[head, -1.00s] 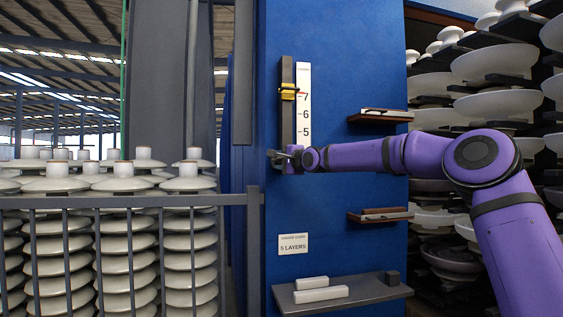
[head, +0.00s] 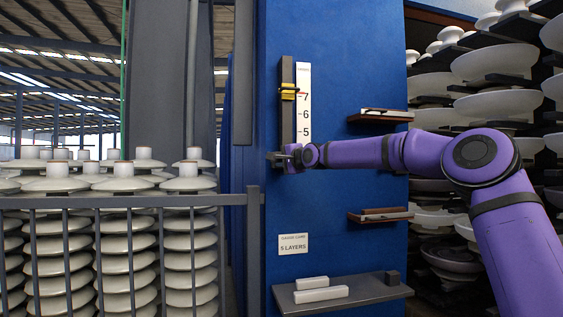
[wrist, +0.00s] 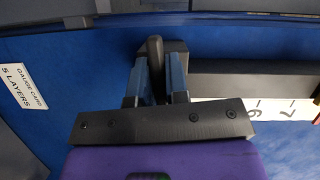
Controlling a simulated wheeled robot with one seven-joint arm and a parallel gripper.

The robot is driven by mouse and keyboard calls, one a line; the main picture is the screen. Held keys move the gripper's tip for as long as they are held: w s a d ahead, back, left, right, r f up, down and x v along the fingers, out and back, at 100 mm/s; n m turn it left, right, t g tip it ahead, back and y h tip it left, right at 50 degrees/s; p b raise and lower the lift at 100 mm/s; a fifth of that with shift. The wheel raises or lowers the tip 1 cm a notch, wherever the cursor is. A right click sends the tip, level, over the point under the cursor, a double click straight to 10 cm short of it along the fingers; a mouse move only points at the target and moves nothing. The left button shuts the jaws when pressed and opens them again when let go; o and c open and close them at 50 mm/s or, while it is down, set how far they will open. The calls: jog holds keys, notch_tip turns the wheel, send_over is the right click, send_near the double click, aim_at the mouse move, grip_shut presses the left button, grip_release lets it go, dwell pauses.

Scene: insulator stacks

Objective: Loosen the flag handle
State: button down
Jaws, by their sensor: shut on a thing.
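The flag handle (wrist: 155,52) shows in the wrist view as a dark, rounded bar standing between the two fingers. My gripper (wrist: 155,70) is shut on it, with one blue-grey finger on each side. In the head view my gripper (head: 289,157) is at the blue panel, at the lower end of a dark vertical rail (head: 287,118). The handle is too small and too covered by the gripper to make out there. A yellow slider (head: 289,92) sits high on the rail, level with a little above the 7 of the white scale (head: 304,105).
Small ledges stick out of the blue panel (head: 340,60) at right, above (head: 358,119) and below (head: 357,217) my forearm. A grey shelf (head: 370,293) with white blocks is lower down. A metal railing (head: 130,201) and insulator stacks stand at left. Dish racks fill the right.

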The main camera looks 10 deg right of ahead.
jog(key=n+g+h, duration=0.1)
jog(key=n, duration=0.2)
jog(key=shift+a+n, duration=0.1)
jog(key=shift+n, duration=0.2)
jog(key=n+g+h, duration=0.1)
jog(key=n+h, duration=0.1)
jog(key=n, duration=0.1)
jog(key=n+h, duration=0.2)
jog(key=n, duration=0.1)
jog(key=shift+g, duration=0.3)
jog(key=shift+f+n+h, duration=0.1)
jog(key=shift+n+h, duration=0.8)
jog(key=shift+n, duration=0.5)
jog(key=c, duration=1.2)
grip_release()
jog(key=shift+o, duration=0.2)
